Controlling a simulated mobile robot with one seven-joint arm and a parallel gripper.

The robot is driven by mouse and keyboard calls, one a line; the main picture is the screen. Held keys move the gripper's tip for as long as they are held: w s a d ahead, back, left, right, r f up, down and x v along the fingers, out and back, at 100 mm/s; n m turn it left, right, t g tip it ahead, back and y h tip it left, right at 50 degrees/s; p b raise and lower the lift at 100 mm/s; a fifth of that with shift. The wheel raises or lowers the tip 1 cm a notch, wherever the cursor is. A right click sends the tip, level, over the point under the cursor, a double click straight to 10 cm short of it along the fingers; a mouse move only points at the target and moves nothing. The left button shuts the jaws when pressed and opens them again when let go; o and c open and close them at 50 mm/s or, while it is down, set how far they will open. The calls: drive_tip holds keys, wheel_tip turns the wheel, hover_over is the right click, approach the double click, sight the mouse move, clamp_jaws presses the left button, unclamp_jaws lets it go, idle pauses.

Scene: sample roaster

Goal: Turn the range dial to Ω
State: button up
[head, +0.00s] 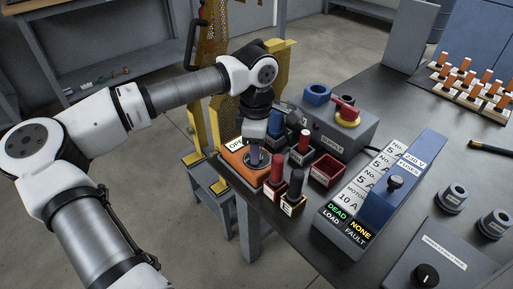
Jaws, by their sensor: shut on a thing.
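The orange meter (236,168) lies at the near left corner of the dark bench. A white label starting "OP" shows at its far left edge, partly covered by my gripper. My gripper (256,152) points down over the meter, with its fingers shut on the round range dial (259,164) on the meter's face. Only the dial's rim shows around the fingers. The pointer and the range marks, including Ω, are too small or hidden to read.
Red and black probes (294,188) stand upright in holders close right of the meter. A grey supply box (345,130) with a red handle, a red tray (325,170) and a fuse box (385,205) reading DEAD and NONE stand further right. Yellow-framed equipment stands behind the arm.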

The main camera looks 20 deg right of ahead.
drive_tip(key=shift+m, duration=1)
drive_tip(key=o, duration=1)
drive_tip(key=shift+r, duration=0.1)
wheel_tip(320, 180, up, 14)
drive_tip(key=shift+f+p, duration=0.15)
drive_tip(key=shift+p, duration=0.35)
